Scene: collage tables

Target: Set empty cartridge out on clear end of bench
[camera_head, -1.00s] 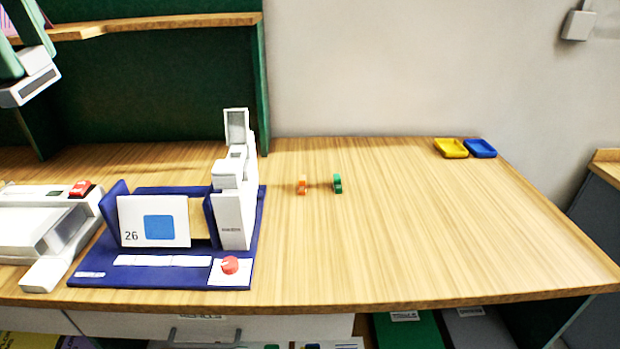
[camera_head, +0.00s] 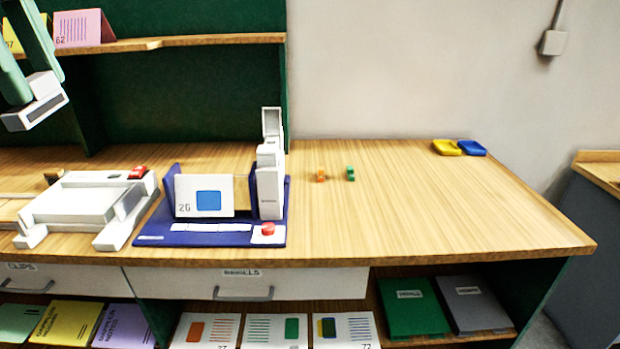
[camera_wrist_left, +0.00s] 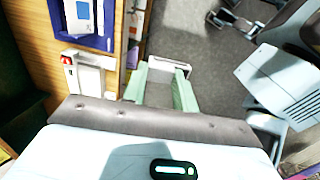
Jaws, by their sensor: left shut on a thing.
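My left gripper (camera_head: 30,82) is at the upper left of the head view, with its two green fingers shut on a white block with a dark slot, which looks like the cartridge (camera_head: 36,104). It is held in the air, apart from the bench. In the left wrist view the cartridge (camera_wrist_left: 168,66) shows at the ends of the green fingers (camera_wrist_left: 160,88), over the grey floor beside the bench edge. Whether it is empty cannot be seen. The bench (camera_head: 430,205) has a wide clear stretch at its right end. My right gripper is not in view.
A blue stand (camera_head: 165,236) with card 26 (camera_head: 188,195) and a red knob stands left of the clear end. Left of it is a white machine (camera_head: 75,205). Small orange (camera_head: 320,175) and green (camera_head: 350,174) pieces and yellow (camera_head: 446,148) and blue (camera_head: 472,149) trays lie farther back.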

